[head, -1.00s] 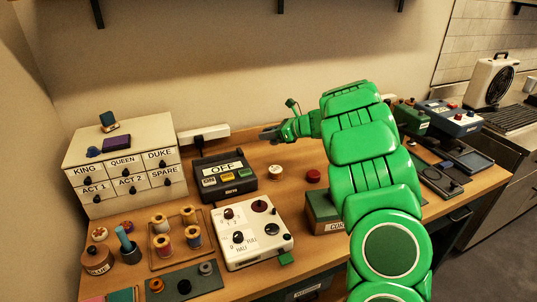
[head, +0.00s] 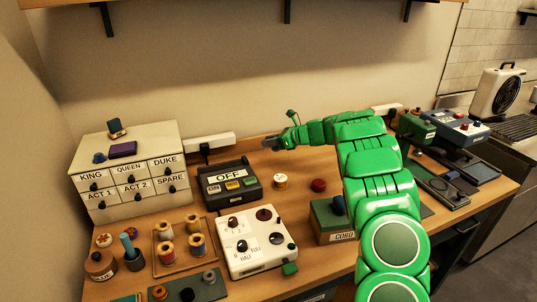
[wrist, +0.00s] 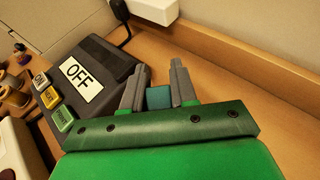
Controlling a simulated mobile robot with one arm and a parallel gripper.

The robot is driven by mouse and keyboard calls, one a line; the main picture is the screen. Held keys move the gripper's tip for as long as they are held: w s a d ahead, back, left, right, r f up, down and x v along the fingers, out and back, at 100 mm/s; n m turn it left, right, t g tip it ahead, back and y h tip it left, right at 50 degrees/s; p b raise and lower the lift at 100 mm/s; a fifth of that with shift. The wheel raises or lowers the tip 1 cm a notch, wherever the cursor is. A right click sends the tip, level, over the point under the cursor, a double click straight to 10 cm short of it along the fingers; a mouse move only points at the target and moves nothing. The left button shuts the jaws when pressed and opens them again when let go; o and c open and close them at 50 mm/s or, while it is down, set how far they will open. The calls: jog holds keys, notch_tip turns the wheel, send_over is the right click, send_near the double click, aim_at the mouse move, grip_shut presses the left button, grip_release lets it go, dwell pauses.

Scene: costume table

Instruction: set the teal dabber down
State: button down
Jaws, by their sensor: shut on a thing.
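My gripper (head: 272,143) is at the back of the table, right of the OFF box, near the wall. In the wrist view its two grey fingers (wrist: 157,92) are shut on the teal dabber (wrist: 158,97), of which a small teal block shows between them. The dabber is hardly visible in the head view, and its lower end is hidden. I cannot tell whether it touches the table. Bare wooden tabletop (wrist: 222,88) shows around the fingers.
The OFF box (head: 229,182) stands just left of my gripper. A white power strip (head: 210,142) runs along the wall. A cream spool (head: 280,181) and a red round thing (head: 319,185) lie in front. A white drawer cabinet (head: 128,172) stands at left.

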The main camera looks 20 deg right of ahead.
jog(key=w+f, duration=0.2)
send_over(268, 160)
jog(key=shift+s+f, duration=0.25)
jog(key=shift+f, duration=0.75)
jog(key=shift+s+f, duration=0.2)
jog(key=shift+f, duration=0.75)
jog(key=shift+w+f, duration=0.3)
jog(key=shift+f, duration=1.6)
jog(key=shift+f, duration=0.1)
jog(key=c, duration=0.9)
grip_release()
